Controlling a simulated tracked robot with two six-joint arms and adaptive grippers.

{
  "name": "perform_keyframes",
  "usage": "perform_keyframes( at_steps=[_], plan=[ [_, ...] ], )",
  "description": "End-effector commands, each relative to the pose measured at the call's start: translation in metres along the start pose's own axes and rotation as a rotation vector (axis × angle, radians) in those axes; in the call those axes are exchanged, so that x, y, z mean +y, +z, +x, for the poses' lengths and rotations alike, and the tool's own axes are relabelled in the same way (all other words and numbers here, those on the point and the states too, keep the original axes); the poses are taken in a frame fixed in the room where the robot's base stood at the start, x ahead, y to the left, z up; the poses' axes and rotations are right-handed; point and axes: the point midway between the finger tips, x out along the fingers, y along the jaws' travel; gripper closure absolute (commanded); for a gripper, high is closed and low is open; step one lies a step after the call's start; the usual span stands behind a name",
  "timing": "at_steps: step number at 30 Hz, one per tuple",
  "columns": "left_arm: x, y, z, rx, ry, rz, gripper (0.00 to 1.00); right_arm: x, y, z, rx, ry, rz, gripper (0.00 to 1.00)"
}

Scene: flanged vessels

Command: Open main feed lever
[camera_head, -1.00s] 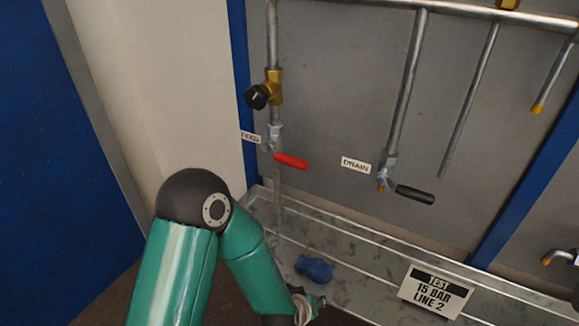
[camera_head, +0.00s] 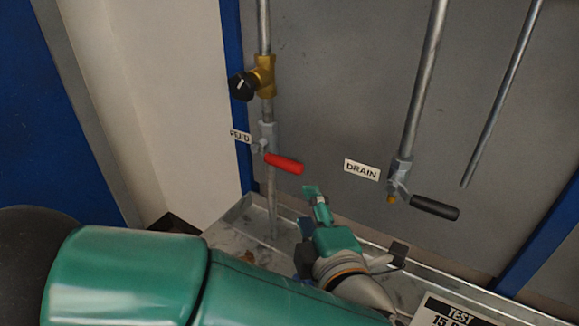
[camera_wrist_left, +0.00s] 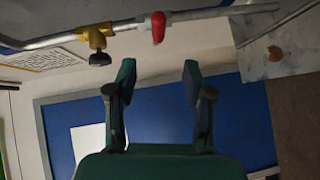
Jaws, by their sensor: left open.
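The feed lever has a red handle (camera_head: 284,164) pointing right and slightly down from its grey valve body (camera_head: 267,135) on the vertical pipe, beside the FEED label (camera_head: 240,136). My left gripper (camera_head: 355,220) is open and empty, below and to the right of the red handle, apart from it. In the left wrist view the red handle (camera_wrist_left: 158,28) is beyond the gap between the two open fingers (camera_wrist_left: 158,72), nearly centred. My right gripper is not in view.
A brass valve with a black knob (camera_head: 242,86) is above the feed lever. A DRAIN valve with a black handle (camera_head: 434,208) is to the right. A metal tray (camera_head: 240,232) lies below, with a TEST sign (camera_head: 446,313) at its front.

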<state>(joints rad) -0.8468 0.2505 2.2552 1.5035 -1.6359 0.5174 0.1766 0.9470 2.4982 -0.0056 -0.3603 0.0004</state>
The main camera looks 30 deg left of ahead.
Motion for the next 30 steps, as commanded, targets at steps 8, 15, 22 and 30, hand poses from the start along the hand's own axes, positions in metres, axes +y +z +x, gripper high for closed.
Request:
perform_keyframes(
  at_steps=[8, 15, 22, 30],
  plan=[
    [0.002, -0.006, 0.023, 0.018, -0.007, -0.015, 0.48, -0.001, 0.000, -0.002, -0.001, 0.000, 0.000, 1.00],
    [0.001, -0.006, 0.072, 0.019, -0.007, -0.012, 0.48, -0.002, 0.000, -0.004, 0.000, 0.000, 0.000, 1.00],
    [0.001, -0.006, 0.122, 0.017, -0.006, -0.012, 0.48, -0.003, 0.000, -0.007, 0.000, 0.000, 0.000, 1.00],
    [0.001, -0.006, 0.158, 0.013, -0.005, -0.012, 0.48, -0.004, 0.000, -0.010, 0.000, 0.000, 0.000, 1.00]
  ],
)
